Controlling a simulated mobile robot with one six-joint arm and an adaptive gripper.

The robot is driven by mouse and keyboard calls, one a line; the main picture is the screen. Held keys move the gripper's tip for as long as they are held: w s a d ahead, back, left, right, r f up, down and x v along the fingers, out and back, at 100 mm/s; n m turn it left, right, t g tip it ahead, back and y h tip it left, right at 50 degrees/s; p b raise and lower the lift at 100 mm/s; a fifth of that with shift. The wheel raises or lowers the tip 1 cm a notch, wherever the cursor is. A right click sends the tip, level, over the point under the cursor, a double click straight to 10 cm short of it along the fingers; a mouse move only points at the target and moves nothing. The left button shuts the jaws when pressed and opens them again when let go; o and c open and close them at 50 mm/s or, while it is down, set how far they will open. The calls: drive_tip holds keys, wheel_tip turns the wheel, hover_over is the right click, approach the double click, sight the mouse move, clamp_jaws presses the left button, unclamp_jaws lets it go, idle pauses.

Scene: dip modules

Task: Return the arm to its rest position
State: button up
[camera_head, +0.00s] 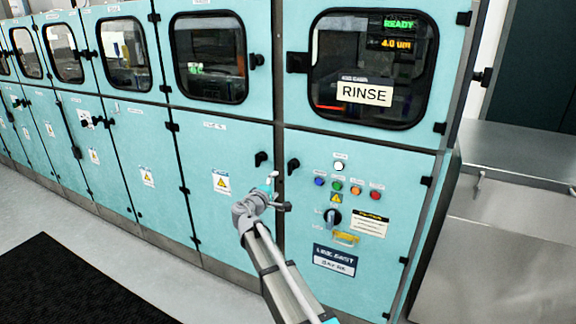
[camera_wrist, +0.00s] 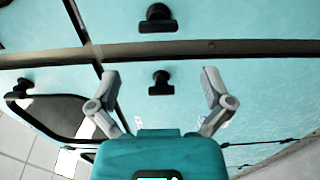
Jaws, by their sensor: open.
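My arm (camera_head: 283,278) reaches up from the bottom of the head view toward the teal machine front. My gripper (camera_wrist: 160,85) is open in the wrist view, its two fingers spread wide with nothing between them. A black knob (camera_wrist: 161,84) on the teal panel shows behind the gap between the fingers; I cannot tell how far off it is. In the head view the wrist (camera_head: 252,210) is in front of the lower panels, left of the button panel, and the fingers are too small to read there.
A row of teal cabinets (camera_head: 140,120) with windows and black handles fills the back. The RINSE module (camera_head: 365,93) shows a green READY display. Coloured buttons (camera_head: 338,186) and a black rotary switch (camera_head: 332,217) sit right of my wrist. A metal counter (camera_head: 520,150) stands at right; grey floor (camera_head: 110,255) is open at left.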

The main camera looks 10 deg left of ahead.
drive_tip(key=s+d+f+m+g, duration=0.3)
drive_tip(key=s+d+f, duration=0.1)
drive_tip(key=d, duration=0.4)
drive_tip(key=s+d+f+m+g+h, duration=0.1)
drive_tip(key=s+d+f+m+g, duration=0.25)
drive_tip(key=d, duration=0.45)
drive_tip(key=s+d+f+m+g, duration=0.2)
drive_tip(key=s+d+f+g, duration=0.15)
drive_tip(key=d, duration=0.55)
drive_tip(key=s+d+f+m+g+y, duration=0.25)
drive_tip(key=s+d+f+g, duration=0.2)
drive_tip(key=s, duration=0.55)
drive_tip(key=s+d+f+m+g+y, duration=0.25)
drive_tip(key=s+y, duration=0.25)
drive_tip(key=s, duration=0.5)
wheel_tip(320, 180, up, 17)
drive_tip(key=p, duration=1.7)
drive_tip(key=shift+w+a+f, duration=0.15)
drive_tip(key=shift+w+a, duration=0.1)
drive_tip(key=shift+a, duration=0.2)
drive_tip(key=shift+m+h, duration=0.25)
